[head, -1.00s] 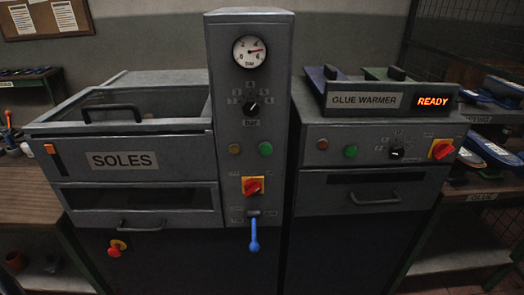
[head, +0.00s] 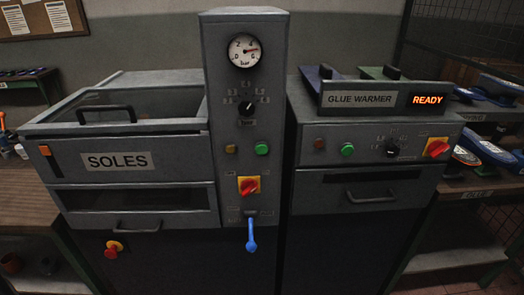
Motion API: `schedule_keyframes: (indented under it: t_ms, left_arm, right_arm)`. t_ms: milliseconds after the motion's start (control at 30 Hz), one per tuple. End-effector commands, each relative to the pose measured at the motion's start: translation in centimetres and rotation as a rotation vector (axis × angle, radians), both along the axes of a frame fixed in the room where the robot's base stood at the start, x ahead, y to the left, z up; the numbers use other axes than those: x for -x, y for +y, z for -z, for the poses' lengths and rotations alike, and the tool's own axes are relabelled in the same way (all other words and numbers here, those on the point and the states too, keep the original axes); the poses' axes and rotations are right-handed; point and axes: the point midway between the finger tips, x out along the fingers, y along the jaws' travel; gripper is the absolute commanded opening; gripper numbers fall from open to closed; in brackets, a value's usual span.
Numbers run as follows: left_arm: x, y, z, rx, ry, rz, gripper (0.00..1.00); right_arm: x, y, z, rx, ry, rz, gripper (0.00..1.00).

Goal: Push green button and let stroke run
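A green button (head: 262,149) sits on the tall grey centre column (head: 245,100), right of an amber button (head: 231,149). A second green button (head: 347,150) is on the glue warmer panel (head: 372,165) to the right, beside a dark red lamp (head: 320,144). On the column, a round gauge (head: 244,50) marked bar has its red needle toward the right. Below are a black knob (head: 246,108), a red switch on a yellow plate (head: 248,186) and a blue lever (head: 251,236) hanging down. Neither of my grippers shows.
The SOLES unit (head: 116,162) is at the left, with a black handle (head: 105,113) and a red stop button (head: 113,249). An orange READY display (head: 428,100) is lit on the glue warmer. Shelves (head: 470,196) with shoe-shaped items stand at the far right.

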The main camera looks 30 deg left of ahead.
Motion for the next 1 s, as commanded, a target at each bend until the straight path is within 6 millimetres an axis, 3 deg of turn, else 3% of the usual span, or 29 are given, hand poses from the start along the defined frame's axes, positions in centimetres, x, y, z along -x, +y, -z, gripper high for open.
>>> schedule_keyframes:
  t_ms: [167, 1000]
  left_arm:
    - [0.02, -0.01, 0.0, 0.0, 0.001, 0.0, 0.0]
    - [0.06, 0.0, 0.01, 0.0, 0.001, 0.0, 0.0]
  right_arm:
    - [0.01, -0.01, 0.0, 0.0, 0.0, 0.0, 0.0]
    - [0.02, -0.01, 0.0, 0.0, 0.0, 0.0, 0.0]
